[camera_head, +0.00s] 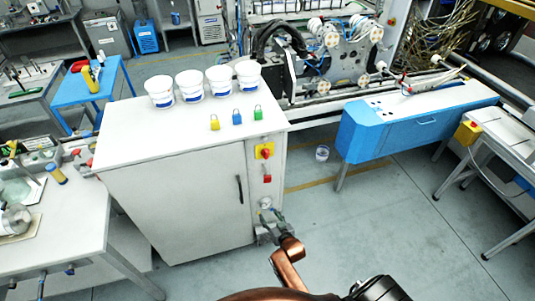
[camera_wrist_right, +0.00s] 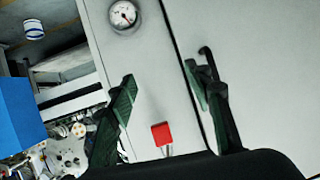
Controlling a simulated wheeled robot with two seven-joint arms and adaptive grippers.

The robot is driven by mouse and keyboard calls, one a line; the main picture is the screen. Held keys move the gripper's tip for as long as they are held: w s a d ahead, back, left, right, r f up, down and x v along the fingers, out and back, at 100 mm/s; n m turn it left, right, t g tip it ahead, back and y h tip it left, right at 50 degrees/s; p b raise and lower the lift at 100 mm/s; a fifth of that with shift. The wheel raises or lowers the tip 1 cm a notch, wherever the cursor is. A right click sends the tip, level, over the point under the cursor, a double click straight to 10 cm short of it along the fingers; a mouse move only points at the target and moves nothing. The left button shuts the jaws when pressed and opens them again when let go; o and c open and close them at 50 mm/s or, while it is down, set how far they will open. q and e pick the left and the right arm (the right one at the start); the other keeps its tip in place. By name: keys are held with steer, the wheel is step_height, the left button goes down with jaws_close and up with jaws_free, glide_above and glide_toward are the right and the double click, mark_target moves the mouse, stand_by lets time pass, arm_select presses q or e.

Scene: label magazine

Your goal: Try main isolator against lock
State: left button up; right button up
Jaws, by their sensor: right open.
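The isolator is hidden in that view. My right gripper (camera_head: 270,227) is in front of the cabinet, below the padlock; its two fingers (camera_wrist_right: 162,82) are spread and empty. I cannot tell its exact distance from the cabinet. My left gripper is not in view.
A round gauge (camera_wrist_right: 124,15) is on the cabinet face below the lock. A black door handle (camera_head: 239,189) is left of the isolator. Yellow (camera_head: 214,122), blue (camera_head: 237,117) and green (camera_head: 258,112) padlocks and several white tubs (camera_head: 160,90) are on the cabinet top. Floor right of the cabinet is mostly clear.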

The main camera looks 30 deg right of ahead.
steer(key=w+d+r+m+t+h, duration=0.1)
steer(key=w+d+r, duration=0.15)
steer(key=r, duration=0.55)
steer(key=w+d+r+t, duration=0.1)
steer(key=w+r+t, duration=0.15)
steer(key=r, duration=0.55)
steer(key=m+h+p, duration=0.1)
steer(key=h, duration=0.1)
glide_toward(267, 156)
steer(key=d+x, duration=0.1)
steer(key=x, duration=0.2)
steer(key=shift+t+y, duration=0.3)
steer(key=shift+t, duration=0.15)
steer(key=shift+a+p+x, duration=0.2)
steer(key=shift+p+x, duration=0.15)
steer(key=shift+x, duration=3)
steer(key=shift+f, duration=0.15)
steer(key=shift+c, duration=0.4)
steer(key=c, duration=1)
steer(key=shift+n, duration=0.9)
steer(key=o, duration=1.1)
